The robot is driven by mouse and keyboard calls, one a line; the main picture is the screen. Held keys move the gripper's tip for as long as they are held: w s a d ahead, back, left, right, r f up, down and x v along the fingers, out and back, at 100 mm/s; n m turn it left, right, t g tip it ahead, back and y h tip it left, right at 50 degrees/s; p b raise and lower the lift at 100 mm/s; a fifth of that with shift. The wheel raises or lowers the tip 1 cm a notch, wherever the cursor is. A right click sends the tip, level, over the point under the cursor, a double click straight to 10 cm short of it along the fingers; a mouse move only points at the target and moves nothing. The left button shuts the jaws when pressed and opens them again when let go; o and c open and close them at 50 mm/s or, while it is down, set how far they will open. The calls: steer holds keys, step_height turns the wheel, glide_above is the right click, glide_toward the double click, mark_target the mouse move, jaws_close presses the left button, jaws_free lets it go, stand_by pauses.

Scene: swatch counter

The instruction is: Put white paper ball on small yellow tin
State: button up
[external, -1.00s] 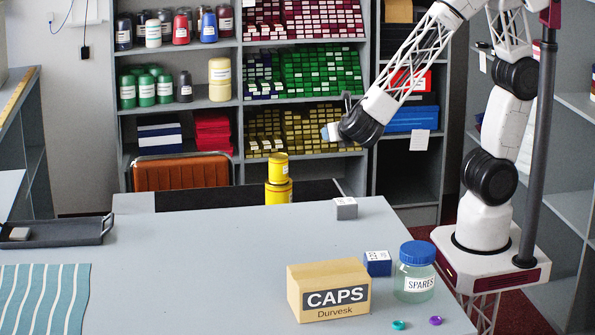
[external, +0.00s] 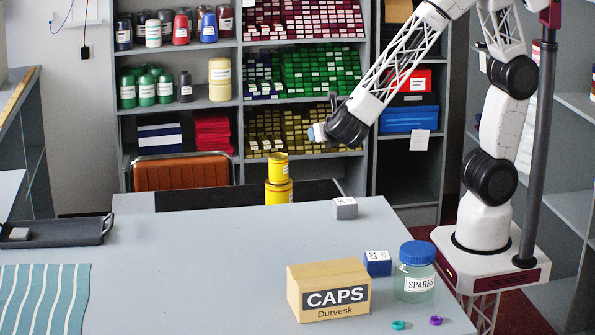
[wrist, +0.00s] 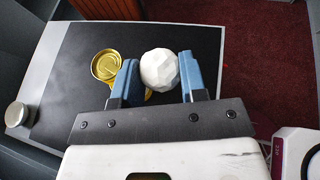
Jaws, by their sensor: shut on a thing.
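The white faceted paper ball (wrist: 159,69) is between the blue fingers of my gripper (wrist: 158,62) in the wrist view. In the external view my gripper (external: 316,133) is above and to the right of the small yellow tin (external: 278,167). More yellow shows below the ball, partly hidden by a finger.
A dark tray (external: 60,233) is at the left. Shelves (external: 305,97) stand behind. The counter's middle is clear.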

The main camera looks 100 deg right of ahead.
glide_above(280, 157)
steer(key=shift+f, duration=0.6)
steer(key=shift+f, duration=1.75)
steer(key=shift+f, duration=0.1)
steer(key=o, duration=0.9)
steer(key=v, duration=1.2)
steer(key=shift+r, duration=0.25)
